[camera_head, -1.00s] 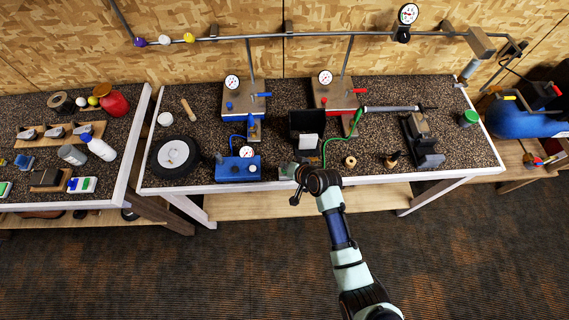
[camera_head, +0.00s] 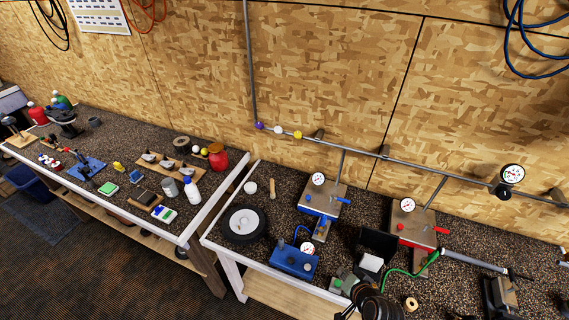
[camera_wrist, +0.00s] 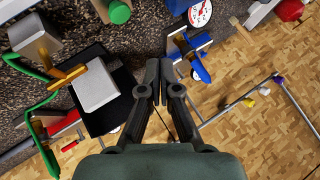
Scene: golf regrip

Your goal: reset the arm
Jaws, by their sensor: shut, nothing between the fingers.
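My gripper (camera_wrist: 158,84) shows in the wrist view with its two dark fingers together and nothing between them. In that view it hangs over the bench, between a white block on a black plate (camera_wrist: 97,88) and a blue valve fixture (camera_wrist: 188,55). In the head view only part of my dark wrist shows at the bottom edge, in front of the bench. The fingertips cannot be made out there.
The right bench (camera_head: 222,258) holds a wheel (camera_head: 243,222), a blue gauge box (camera_head: 293,262), a red gauge fixture (camera_head: 415,228) and a green hose (camera_head: 405,271). A pipe (camera_head: 345,147) runs along the wall. The left bench carries many small items.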

